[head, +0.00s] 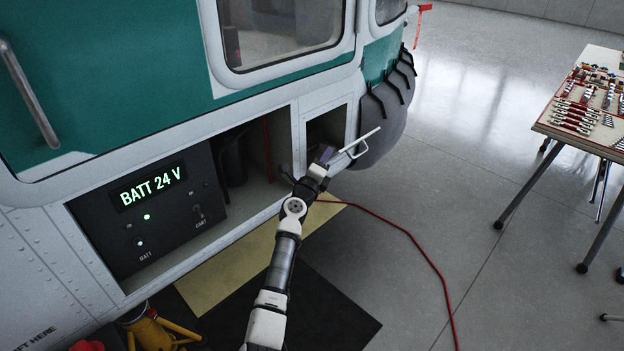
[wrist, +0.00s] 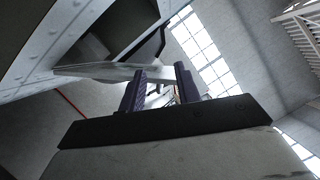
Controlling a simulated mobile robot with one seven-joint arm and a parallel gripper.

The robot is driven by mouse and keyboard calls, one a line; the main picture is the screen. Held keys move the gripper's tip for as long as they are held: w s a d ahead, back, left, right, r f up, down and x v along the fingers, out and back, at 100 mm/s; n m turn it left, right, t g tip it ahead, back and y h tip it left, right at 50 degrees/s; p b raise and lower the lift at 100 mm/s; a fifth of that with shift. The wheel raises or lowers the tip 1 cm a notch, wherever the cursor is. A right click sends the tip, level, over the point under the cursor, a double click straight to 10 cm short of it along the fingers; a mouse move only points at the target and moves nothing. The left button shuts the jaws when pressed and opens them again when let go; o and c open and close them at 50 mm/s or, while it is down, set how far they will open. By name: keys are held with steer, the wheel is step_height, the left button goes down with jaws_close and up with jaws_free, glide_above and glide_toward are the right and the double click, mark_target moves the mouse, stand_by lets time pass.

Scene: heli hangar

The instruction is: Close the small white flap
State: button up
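The small white flap (head: 358,144) stands open, swung out from the small square opening (head: 327,130) in the helicopter's lower side. It is seen almost edge-on. My gripper (head: 329,155) is at the flap's near side, close to its lower left end. In the wrist view the flap (wrist: 92,70) runs across just beyond my fingertips (wrist: 160,76). The dark fingers are apart with a clear gap between them, so the gripper is open. I cannot tell whether a finger touches the flap.
Left of the opening is a larger bay with a black "BATT 24 V" panel (head: 150,213). A dark rounded bulge (head: 384,125) lies behind the flap. A red cable (head: 418,249) crosses the floor.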

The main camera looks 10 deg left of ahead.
steer(key=v, duration=1.4)
steer(key=shift+s+r, duration=0.25)
steer(key=shift+s, duration=0.2)
stand_by(0.4)
steer(key=shift+d, duration=0.1)
stand_by(0.6)
